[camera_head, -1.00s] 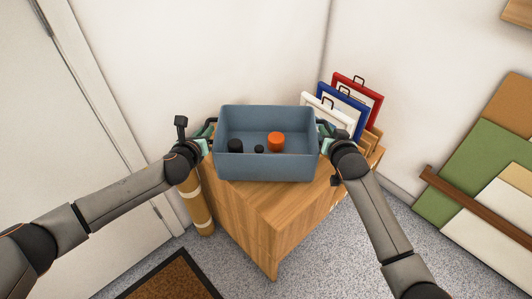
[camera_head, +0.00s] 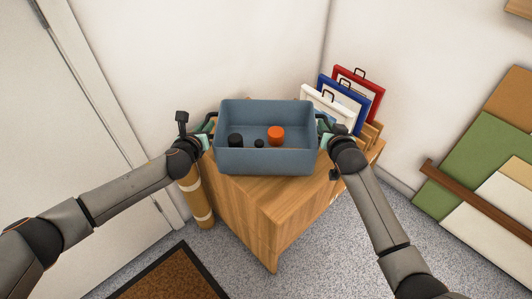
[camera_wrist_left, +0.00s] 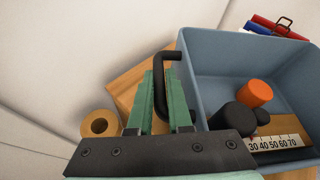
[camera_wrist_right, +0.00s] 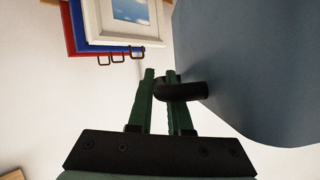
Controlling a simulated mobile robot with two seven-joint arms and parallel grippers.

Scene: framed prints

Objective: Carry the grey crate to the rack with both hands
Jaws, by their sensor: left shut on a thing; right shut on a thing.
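The grey crate (camera_head: 266,162), blue-grey and open-topped, is level over the corner cabinet top; I cannot tell whether it touches it. My left gripper (camera_head: 210,130) is at its left side, shut on a black handle (camera_wrist_left: 172,75) in the left wrist view. My right gripper (camera_head: 324,128) is at its right side, shut on the other handle (camera_wrist_right: 185,91) in the right wrist view. Inside the crate are an orange cylinder (camera_head: 276,133) and two black round things. A wooden rack (camera_head: 373,133) holding framed prints appears to the right of the crate, partly hidden.
White, blue and red framed prints (camera_head: 343,98) stand close beside my right gripper. The wooden cabinet (camera_head: 250,215) fills the corner between white walls. A brown tube (camera_head: 196,195) stands at its left. Boards (camera_head: 476,150) lean on the right wall. A doormat (camera_head: 180,275) lies in front.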

